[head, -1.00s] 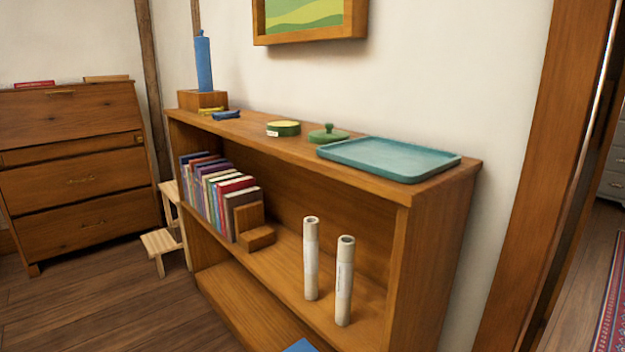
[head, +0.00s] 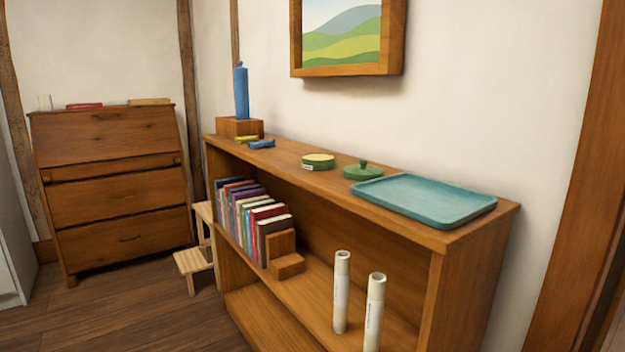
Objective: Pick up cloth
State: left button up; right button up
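No thing is clearly recognisable as a cloth. A small blue item (head: 262,144) lies on top of the wooden bookcase (head: 330,187), beside a small yellow item (head: 246,139); it is too small to tell whether it is cloth. A tall blue object (head: 241,92) stands upright on a wooden block (head: 238,127) at the bookcase's far end. Neither of my grippers is in view.
The bookcase top also holds a yellow-topped green tin (head: 318,161), a green lidded dish (head: 363,171) and a teal tray (head: 425,201). Books (head: 250,219) and two white tubes (head: 342,292) stand below. A dresser (head: 118,195) and step stool (head: 194,262) are left; floor (head: 130,310) is clear.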

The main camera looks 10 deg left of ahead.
aim_at(243, 139)
jog(key=i+j, duration=0.2)
jog(key=j, duration=0.3)
jog(key=i+j, duration=0.25)
jog(key=j, duration=0.25)
jog(key=i+j, duration=0.2)
jog(key=j, duration=0.35)
jog(key=i+j, duration=0.25)
jog(key=j, duration=0.25)
jog(key=i+j, duration=0.2)
jog(key=j, duration=0.3)
jog(key=i+j, duration=0.2)
jog(key=j, duration=0.3)
jog(key=i+j, duration=0.25)
jog(key=j, duration=0.25)
jog(key=i+j, duration=0.2)
jog(key=j, duration=0.35)
jog(key=i+j+z, duration=0.1)
jog(key=j, duration=0.25)
jog(key=i+j+z, duration=0.1)
jog(key=j, duration=0.25)
jog(key=i+j+z, duration=0.1)
jog(key=j, duration=0.25)
jog(key=i, duration=0.05)
